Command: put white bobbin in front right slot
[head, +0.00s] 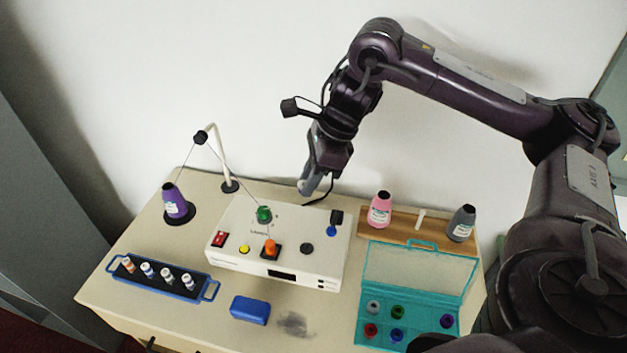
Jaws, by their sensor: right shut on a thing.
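My right gripper (306,186) is shut above the back of the white machine, near the wall. The thing in its jaws is too small and too covered to make out. The open teal box (412,297) lies at the right of the table, its clear lid raised at the back. A pale grey or white bobbin (373,307) sits in its back left slot. A green bobbin (397,312), a red bobbin (370,331) and blue bobbins (396,335) sit in other slots. My own dark arm part hides the box's front right corner. My left gripper is out of view.
The white machine (225,256) carries a green spool (264,214), an orange knob (270,247) and a blue piece (331,231). A purple cone (175,203), thread rack (203,290), blue block (250,309), pink cone (380,209) and grey cone (461,224) stand around it.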

